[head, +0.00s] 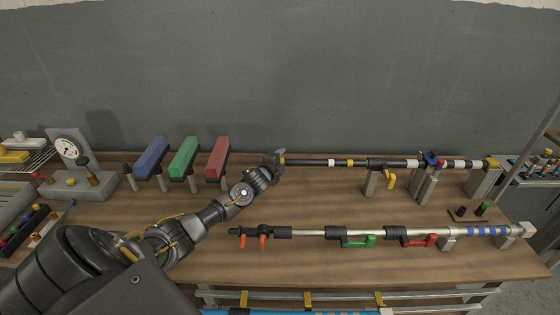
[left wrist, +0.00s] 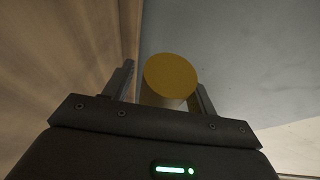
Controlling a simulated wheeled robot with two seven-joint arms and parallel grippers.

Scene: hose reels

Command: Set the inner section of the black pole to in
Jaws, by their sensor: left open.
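The black pole (head: 308,162) lies level along the back of the bench, held on grey stands, with white and yellow bands and a yellow part at its right end. Its thin bare section reaches left to my left gripper (head: 281,158), which is at its left end. In the left wrist view, a round yellow end cap (left wrist: 170,76) faces the camera between the two fingers of my open left gripper. The fingers stand either side of it; the right one is partly hidden by the cap. My right gripper is not in view.
A silver pole (head: 310,233) with green and red levers lies in front on the wooden bench (head: 310,262). Blue (head: 150,156), green (head: 184,157) and red (head: 218,157) blocks on posts stand left of my gripper. A gauge (head: 67,149) is farther left.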

